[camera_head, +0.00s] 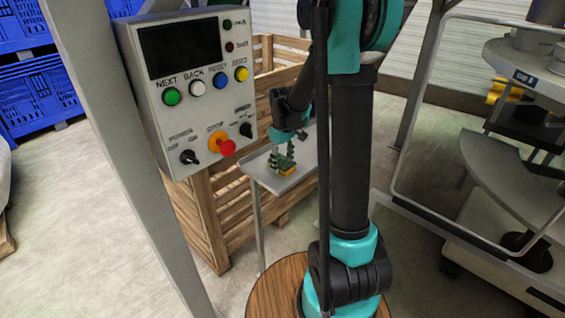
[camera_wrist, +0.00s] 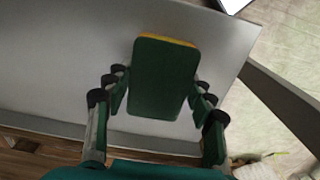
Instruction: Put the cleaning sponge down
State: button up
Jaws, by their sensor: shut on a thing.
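The cleaning sponge (camera_head: 288,171) has a green face and a yellow layer. It also fills the middle of the wrist view (camera_wrist: 165,72), green side toward the camera, with a yellow strip along its far edge. My gripper (camera_head: 284,155) is above the small grey table (camera_head: 260,170), with the sponge between its fingers. In the wrist view the fingers of my gripper (camera_wrist: 161,100) press on both long sides of the sponge. The sponge is low over the grey tabletop (camera_wrist: 60,65); I cannot tell whether it touches the top.
A wooden crate (camera_head: 213,215) stands beside and behind the table. A control panel (camera_head: 190,85) with coloured buttons is at the left, on a grey post (camera_head: 120,140). A machine with a framed opening (camera_head: 480,150) is at the right. Bare tabletop lies left of the sponge in the wrist view.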

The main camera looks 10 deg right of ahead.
aim_at(283, 162)
jog(key=shift+f, duration=0.15)
jog(key=o, duration=1.2)
notch_tip(283, 162, up, 12)
jog(key=s+d+f+m+t, duration=0.2)
jog(key=s+f, duration=0.4)
jog(key=s, duration=0.5)
jog(key=s+d+f+m+t, duration=0.2)
jog(key=s+f+m, duration=0.3)
jog(key=s, duration=0.6)
jog(key=shift+f, duration=0.6)
jog(key=shift+w, duration=0.1)
